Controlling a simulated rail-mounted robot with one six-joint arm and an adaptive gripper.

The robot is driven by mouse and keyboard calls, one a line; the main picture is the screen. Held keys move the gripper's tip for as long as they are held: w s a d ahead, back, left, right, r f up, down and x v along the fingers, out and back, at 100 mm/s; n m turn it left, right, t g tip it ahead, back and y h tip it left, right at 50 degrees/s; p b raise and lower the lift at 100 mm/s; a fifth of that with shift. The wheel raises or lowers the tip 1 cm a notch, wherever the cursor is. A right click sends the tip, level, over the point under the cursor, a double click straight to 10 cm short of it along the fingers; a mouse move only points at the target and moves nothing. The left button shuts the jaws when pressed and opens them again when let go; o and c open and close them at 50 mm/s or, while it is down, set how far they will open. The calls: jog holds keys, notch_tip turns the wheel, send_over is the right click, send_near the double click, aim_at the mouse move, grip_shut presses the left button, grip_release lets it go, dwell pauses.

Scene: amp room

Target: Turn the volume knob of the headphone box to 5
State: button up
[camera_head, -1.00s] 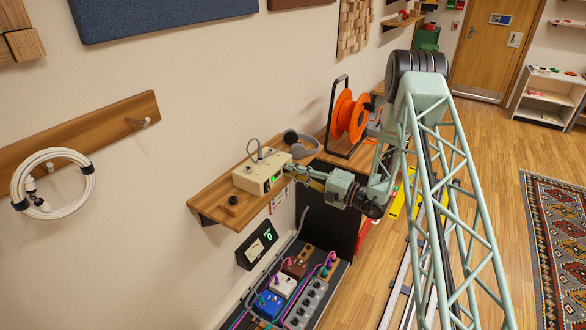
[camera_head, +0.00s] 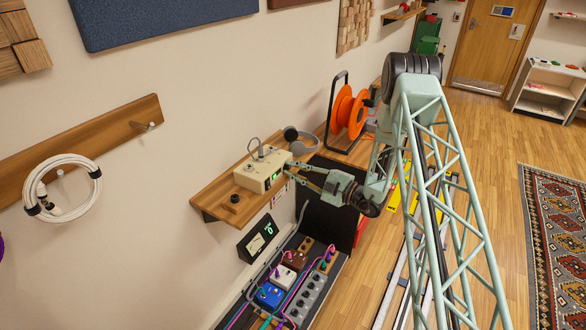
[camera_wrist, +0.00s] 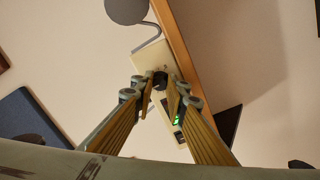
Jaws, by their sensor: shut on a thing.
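The headphone box (camera_head: 260,174) is a cream box on a wooden wall shelf, with a small green display on its front. It also shows in the wrist view (camera_wrist: 146,58). Its dark volume knob (camera_wrist: 160,79) sits on the front face in the wrist view. My gripper (camera_head: 291,170) is at the right end of the box's front. In the wrist view my gripper (camera_wrist: 161,86) has its two fingertips on either side of the knob, shut on it. The knob's setting and the display's digits are too small to read.
Grey headphones (camera_head: 300,140) lie behind the box on the shelf (camera_head: 216,196). A small dark knob-like thing (camera_head: 235,198) is at the shelf's near end. Below are a lit meter (camera_head: 257,241) and a pedal board with several pedals (camera_head: 269,295). An orange cable reel (camera_head: 347,112) stands beyond.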

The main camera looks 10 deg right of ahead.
jog(key=shift+m, duration=0.3)
jog(key=o, duration=0.9)
jog(key=shift+c, duration=0.2)
jog(key=shift+s, duration=0.1)
jog(key=v, duration=0.7)
jog(key=shift+s+d, duration=0.3)
jog(key=shift+d, duration=0.05)
